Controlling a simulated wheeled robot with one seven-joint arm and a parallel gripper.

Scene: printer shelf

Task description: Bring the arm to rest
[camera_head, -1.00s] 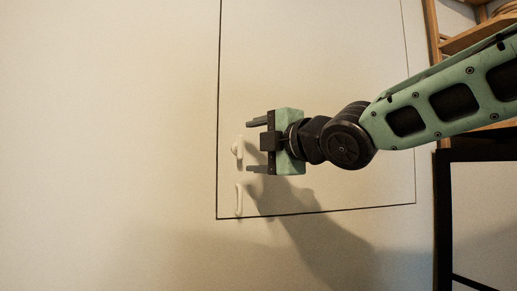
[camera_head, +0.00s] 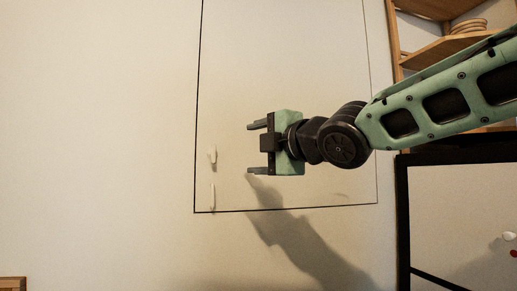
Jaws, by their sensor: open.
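My gripper (camera_head: 251,148) is open and empty. Its two dark fingers point left, with nothing between them. My green and black arm reaches in from the right edge of the picture. The gripper is in front of a pale cabinet door (camera_head: 300,60) with a dark outline. Two small white handles (camera_head: 213,155) are to the left of the fingers, one above the other, apart from them. The shadow of my arm falls on the door and the wall below it.
A wooden shelf (camera_head: 440,50) with stacked round dishes (camera_head: 468,26) is at the upper right. A dark-framed white unit (camera_head: 450,210) is below it, with a white knob (camera_head: 508,237) and a red spot. A wooden edge (camera_head: 12,284) shows at the lower left. The left wall is bare.

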